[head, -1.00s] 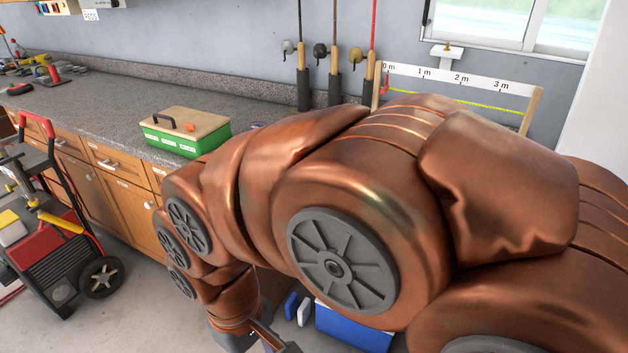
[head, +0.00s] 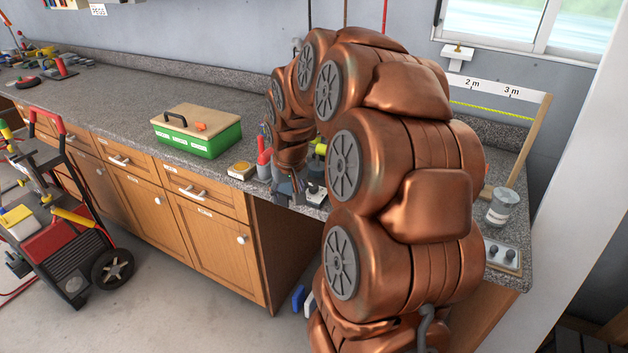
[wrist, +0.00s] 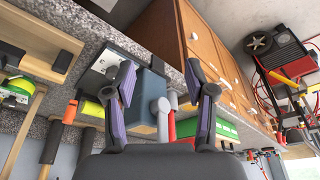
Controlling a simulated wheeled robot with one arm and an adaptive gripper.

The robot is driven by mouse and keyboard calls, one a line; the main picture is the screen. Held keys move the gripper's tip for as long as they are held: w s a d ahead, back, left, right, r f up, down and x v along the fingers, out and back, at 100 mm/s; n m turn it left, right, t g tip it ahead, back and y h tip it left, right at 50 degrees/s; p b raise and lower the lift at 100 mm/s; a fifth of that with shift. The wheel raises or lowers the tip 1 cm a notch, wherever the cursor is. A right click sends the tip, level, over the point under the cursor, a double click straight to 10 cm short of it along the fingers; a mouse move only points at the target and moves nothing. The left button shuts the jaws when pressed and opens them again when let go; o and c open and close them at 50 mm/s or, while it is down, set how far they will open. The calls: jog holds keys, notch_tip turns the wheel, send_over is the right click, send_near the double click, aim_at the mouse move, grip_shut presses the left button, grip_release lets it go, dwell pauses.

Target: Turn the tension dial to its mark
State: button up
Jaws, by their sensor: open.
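My gripper (wrist: 162,100) is open, with its two purple-faced fingers apart and nothing held between them. In the head view my gripper (head: 290,192) hangs low over the front edge of the grey worktop. A small light metal plate with a black part (wrist: 104,66) is just behind the left finger in the wrist view, partly covered by it. A dark blue-grey block (wrist: 146,92) shows between the fingers, apparently farther off. A panel with two dark knobs (head: 503,254) sits at the worktop's right end. I cannot tell which part is the tension dial, and no mark is readable.
A green box with a wooden lid (head: 197,136) stands left of my gripper on the worktop (head: 105,95). A yellow-topped block (head: 240,169) and a red-handled tool (head: 263,152) are nearer. A glass jar (head: 502,207) stands right. A cart (head: 62,235) stands on the floor.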

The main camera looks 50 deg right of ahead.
jog(key=m+h, duration=0.1)
jog(key=m, duration=0.1)
send_near(314, 187)
jog(key=f, duration=0.1)
jog(key=shift+t, duration=0.4)
jog(key=shift+p+x, duration=1.85)
jog(key=shift+x, duration=2)
jog(key=shift+s+d, duration=0.1)
jog(key=shift+s, duration=0.05)
jog(key=shift+c, duration=0.3)
jog(key=shift+f, duration=0.1)
grip_shut()
